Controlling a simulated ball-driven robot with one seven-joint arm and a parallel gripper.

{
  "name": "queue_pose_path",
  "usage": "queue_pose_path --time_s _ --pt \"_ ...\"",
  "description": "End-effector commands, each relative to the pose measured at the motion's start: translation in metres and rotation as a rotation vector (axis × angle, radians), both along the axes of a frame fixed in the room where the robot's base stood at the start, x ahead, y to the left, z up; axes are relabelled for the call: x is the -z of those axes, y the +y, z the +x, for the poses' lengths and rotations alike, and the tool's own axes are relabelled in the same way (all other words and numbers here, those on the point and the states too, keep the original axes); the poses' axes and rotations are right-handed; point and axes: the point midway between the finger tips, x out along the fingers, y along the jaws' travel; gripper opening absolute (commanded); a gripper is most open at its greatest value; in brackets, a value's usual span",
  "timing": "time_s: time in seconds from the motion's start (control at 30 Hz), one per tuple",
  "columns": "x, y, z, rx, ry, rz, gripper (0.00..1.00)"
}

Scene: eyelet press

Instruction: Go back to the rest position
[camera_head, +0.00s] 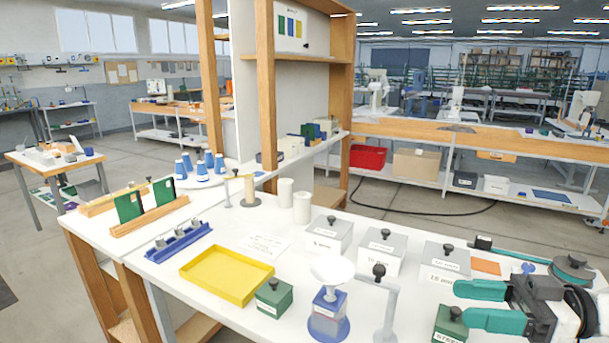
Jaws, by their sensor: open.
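My gripper (462,304) is at the lower right of the head view, above the right end of the white table (218,251). Its two teal fingers point left and stand apart, with nothing seen between them. A grey-and-white box (443,262) with a black knob stands just behind the fingers. Whether the fingers touch either box cannot be told.
A yellow tray (227,277), a green box (274,298), a blue press with a white funnel (328,312) and two more knobbed boxes (381,250) stand on the table. A wooden post (264,90) and shelf rise at the back.

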Motion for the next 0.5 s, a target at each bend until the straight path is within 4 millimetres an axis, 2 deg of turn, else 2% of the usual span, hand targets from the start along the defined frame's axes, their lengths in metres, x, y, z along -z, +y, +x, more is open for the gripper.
queue_pose_path --time_s 0.27,0.37,0.5 --pt "0.059 0.014 -0.001 0.082 0.170 -0.059 0.53" --pt "0.090 0.021 -0.004 0.126 0.260 -0.094 0.53" --pt "0.145 0.031 -0.017 0.209 0.417 -0.165 0.53"
